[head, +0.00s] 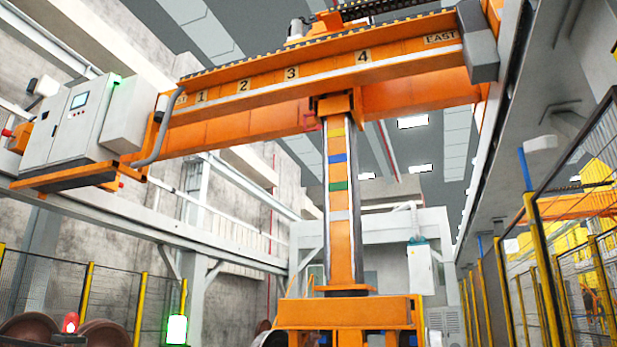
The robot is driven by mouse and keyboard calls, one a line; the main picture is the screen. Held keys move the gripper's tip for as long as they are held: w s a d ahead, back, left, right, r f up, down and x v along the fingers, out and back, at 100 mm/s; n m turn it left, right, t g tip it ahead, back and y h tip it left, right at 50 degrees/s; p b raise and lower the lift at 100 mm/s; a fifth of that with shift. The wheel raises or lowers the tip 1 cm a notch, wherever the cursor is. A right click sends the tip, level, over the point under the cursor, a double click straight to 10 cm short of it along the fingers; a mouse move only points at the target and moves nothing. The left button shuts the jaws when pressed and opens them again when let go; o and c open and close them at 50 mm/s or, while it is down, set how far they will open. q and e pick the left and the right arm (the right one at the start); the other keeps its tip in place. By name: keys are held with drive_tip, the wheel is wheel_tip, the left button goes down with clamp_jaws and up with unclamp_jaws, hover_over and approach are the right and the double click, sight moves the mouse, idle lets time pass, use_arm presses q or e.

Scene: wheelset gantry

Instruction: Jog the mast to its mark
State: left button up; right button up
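The orange mast (345,240) hangs upright from the gantry beam (270,85), below and just left of the number 4 plate (362,56). It has yellow, blue, green and pale bands down its face. An orange block (345,313) is at its lower end, cut by the bottom edge. The beam carries plates 2 (243,86) and 3 (291,73), a plate reading 1 and an EAST plate (440,38). Which mark belongs to the mast, I cannot tell. Neither of my grippers is in the head view.
A grey control cabinet (75,122) with a screen rides at the beam's left end. Yellow-posted mesh fences stand at left and right (548,270). Rusty wheels (30,330) and a red lamp (70,322) are at lower left. A lit green-edged panel (177,329) stands nearby.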

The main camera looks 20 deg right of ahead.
idle(0.4)
use_arm(q)
clamp_jaws()
idle(1.5)
